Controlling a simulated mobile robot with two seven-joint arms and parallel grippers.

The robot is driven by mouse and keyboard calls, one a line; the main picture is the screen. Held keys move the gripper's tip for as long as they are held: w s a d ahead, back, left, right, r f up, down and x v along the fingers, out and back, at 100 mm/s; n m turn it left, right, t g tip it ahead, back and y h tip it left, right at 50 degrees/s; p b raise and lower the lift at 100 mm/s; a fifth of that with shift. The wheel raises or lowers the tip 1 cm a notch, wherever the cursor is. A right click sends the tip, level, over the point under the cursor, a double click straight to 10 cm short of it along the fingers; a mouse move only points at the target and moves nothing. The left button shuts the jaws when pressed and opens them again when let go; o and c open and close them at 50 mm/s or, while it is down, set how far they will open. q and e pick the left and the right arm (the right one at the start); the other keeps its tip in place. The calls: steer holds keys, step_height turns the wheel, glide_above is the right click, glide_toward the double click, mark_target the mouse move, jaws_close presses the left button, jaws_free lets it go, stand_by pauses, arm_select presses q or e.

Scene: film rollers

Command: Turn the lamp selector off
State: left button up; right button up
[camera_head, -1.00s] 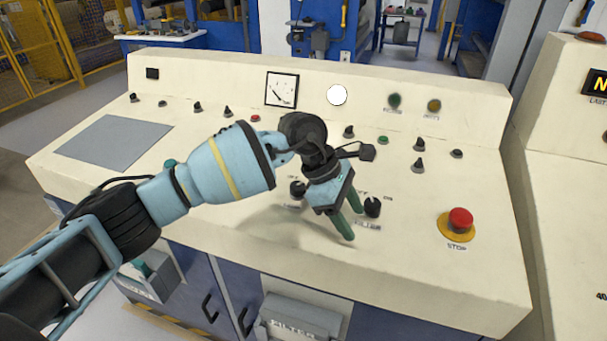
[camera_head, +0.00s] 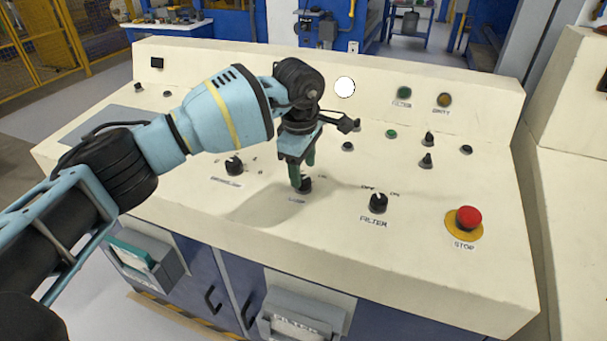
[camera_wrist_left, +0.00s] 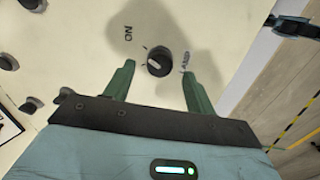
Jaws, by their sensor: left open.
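The lamp selector (camera_head: 305,185) is a black rotary knob on the cream sloped panel, partly hidden by my left gripper in the head view. In the left wrist view the knob (camera_wrist_left: 160,61) shows with "ON" and "LAMP" lettering beside it, and its white pointer mark is small. My left gripper (camera_head: 302,183) is over the lamp selector, pointing down. Its two green fingers (camera_wrist_left: 158,82) are open, one to each side of the knob in the picture. I cannot tell whether they touch it. My right gripper is not in view.
The filter selector (camera_head: 378,203) is to the right, with the red stop button (camera_head: 469,218) on a yellow base beyond it. Another black selector (camera_head: 234,166) is to the left. Several small knobs and a white round lamp (camera_head: 345,87) are farther back.

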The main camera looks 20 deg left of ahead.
mark_target(303, 183)
arm_select(q)
steer(key=shift+w+f, duration=0.15)
steer(key=shift+f, duration=1.25)
steer(key=c, duration=1)
